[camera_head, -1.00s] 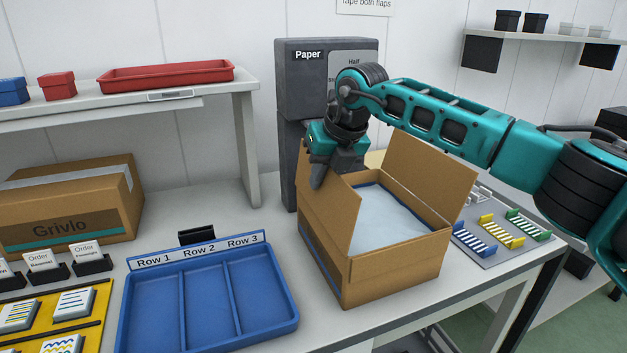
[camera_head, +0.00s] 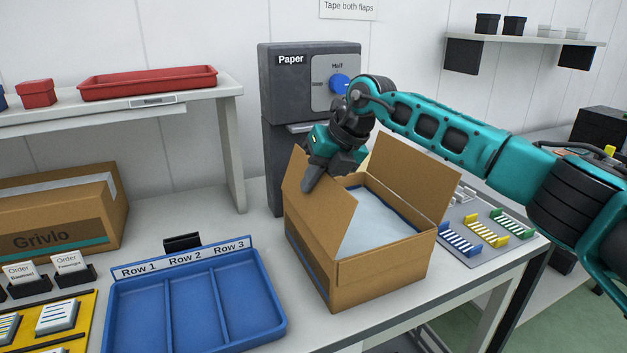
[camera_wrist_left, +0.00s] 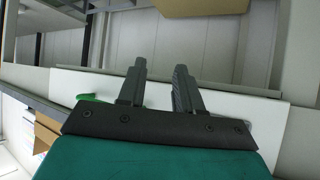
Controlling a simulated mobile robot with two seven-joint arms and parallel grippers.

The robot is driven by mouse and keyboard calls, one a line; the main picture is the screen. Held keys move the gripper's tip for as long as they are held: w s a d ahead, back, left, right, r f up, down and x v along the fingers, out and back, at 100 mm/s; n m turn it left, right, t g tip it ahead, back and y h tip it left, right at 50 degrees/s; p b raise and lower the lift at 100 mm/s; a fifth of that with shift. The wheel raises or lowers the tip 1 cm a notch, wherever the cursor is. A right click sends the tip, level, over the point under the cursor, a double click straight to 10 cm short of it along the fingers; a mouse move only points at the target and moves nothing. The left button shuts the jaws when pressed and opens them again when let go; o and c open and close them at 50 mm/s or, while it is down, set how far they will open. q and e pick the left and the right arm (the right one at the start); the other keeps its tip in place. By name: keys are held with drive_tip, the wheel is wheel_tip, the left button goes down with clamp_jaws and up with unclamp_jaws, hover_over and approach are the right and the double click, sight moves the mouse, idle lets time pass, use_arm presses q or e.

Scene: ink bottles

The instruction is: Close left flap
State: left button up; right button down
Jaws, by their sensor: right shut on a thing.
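An open brown cardboard box (camera_head: 385,270) stands on the bench, with white-blue filling (camera_head: 375,220) inside.
A blue three-row tray (camera_head: 195,305) lies left of the box. A grey paper dispenser (camera_head: 290,90) with a blue knob stands behind. Coloured clips (camera_head: 485,231) lie to the right. A taped Grivlo box (camera_head: 60,220) is at the far left.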

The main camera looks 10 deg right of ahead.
use_arm(q)
drive_tip(key=shift+w+d+r+n+g, duration=0.2)
drive_tip(key=shift+w+d+n+g, duration=0.2)
drive_tip(key=shift+n, duration=0.1)
drive_tip(key=shift+c, duration=1.4)
drive_tip(key=d+n, duration=0.1)
drive_tip(key=d+r+n+g+h, duration=0.1)
drive_tip(key=n+g, duration=0.1)
drive_tip(key=shift+w+d+r, duration=0.3)
drive_tip(key=shift+w+d, duration=0.1)
clamp_jaws()
drive_tip(key=w+d+r+g+h, duration=0.3)
drive_tip(key=r, duration=0.8)
drive_tip(key=w+d+r+g+h, duration=0.3)
drive_tip(key=d+r+g, duration=0.1)
drive_tip(key=r, duration=0.7)
drive_tip(key=w+d+r+g+h, duration=0.3)
drive_tip(key=r, duration=0.7)
drive_tip(key=n+t+h, duration=0.1)
drive_tip(key=n+t, duration=0.1)
drive_tip(key=t, duration=0.4)
approach(323, 188)
drive_tip(key=x, duration=0.7)
